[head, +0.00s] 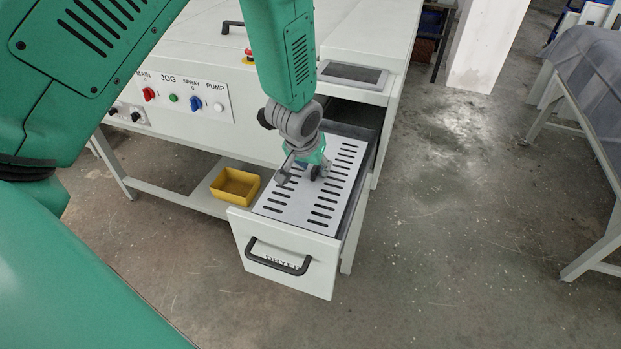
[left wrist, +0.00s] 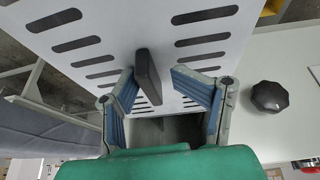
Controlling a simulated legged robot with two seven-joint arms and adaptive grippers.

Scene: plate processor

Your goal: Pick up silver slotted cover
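The silver slotted cover (head: 275,205) is a flat pale plate with rows of dark slots, lying in the open drawer. It also shows in the left wrist view (left wrist: 115,25), with a dark upright handle (left wrist: 148,75) near its middle. My left gripper (head: 304,172) is over the cover, at the handle. In the left wrist view my left gripper (left wrist: 154,76) is open, with one blue-padded finger on each side of the handle and gaps between. Whether the fingertips touch the cover, I cannot tell. My right gripper is not in view.
The drawer (head: 285,262) with a black pull handle sticks out of the white machine (head: 350,45). A yellow bin (head: 235,186) sits on a low shelf to its left. A control panel (head: 185,97) is on the machine's front.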

